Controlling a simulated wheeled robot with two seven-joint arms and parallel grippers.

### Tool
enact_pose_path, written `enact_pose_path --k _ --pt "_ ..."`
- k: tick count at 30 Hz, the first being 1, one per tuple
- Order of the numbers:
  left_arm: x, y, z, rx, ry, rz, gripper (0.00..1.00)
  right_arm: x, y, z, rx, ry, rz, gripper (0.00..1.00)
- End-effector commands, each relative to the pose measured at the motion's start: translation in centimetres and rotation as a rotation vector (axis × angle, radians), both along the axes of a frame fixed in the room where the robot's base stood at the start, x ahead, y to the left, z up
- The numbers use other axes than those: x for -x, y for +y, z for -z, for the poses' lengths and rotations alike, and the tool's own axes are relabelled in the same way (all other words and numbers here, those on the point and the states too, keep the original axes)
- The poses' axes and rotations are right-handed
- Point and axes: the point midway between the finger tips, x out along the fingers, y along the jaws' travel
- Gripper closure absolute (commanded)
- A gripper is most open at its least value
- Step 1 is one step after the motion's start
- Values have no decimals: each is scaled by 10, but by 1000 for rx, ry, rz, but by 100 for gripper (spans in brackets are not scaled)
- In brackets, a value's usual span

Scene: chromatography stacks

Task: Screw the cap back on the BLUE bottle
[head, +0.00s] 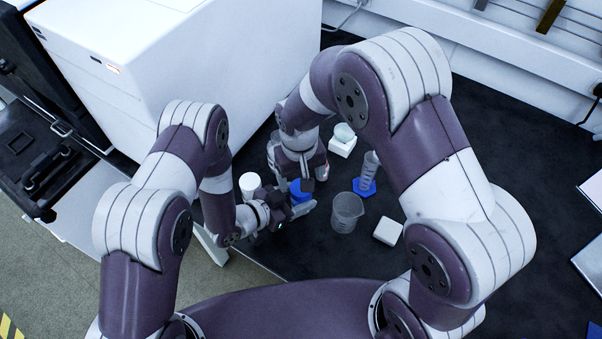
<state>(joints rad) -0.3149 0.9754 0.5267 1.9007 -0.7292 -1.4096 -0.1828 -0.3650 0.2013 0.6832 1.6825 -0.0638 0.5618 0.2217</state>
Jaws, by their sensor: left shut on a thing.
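The blue bottle (299,192) stands on the dark bench in front of me, only partly visible between my two grippers. My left gripper (301,205) comes in low from the left and is shut on the blue bottle. My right gripper (304,179) points down just above and behind the bottle, with its fingers around the bottle's top area. Its fingertips are partly hidden, so I cannot tell whether it is open or holds the cap. The cap cannot be made out.
A clear beaker (347,211), a graduated cylinder on a blue base (365,187), a white block (387,230) and another white block with a rounded item (342,145) stand to the right. A large white machine (190,60) is behind.

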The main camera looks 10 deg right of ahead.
Motion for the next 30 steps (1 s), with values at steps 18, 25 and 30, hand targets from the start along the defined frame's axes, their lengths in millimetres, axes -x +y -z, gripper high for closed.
enact_pose_path --k 18,25,30 --pt "-1 -1 -1 2 -3 3 100 2 4 -104 -3 -4 0 0" --pt "-1 -1 -1 2 -4 2 100 3 3 -120 -1 0 0 0" --pt "0 -1 -1 2 -4 2 100 3 3 -120 0 0 0 0"
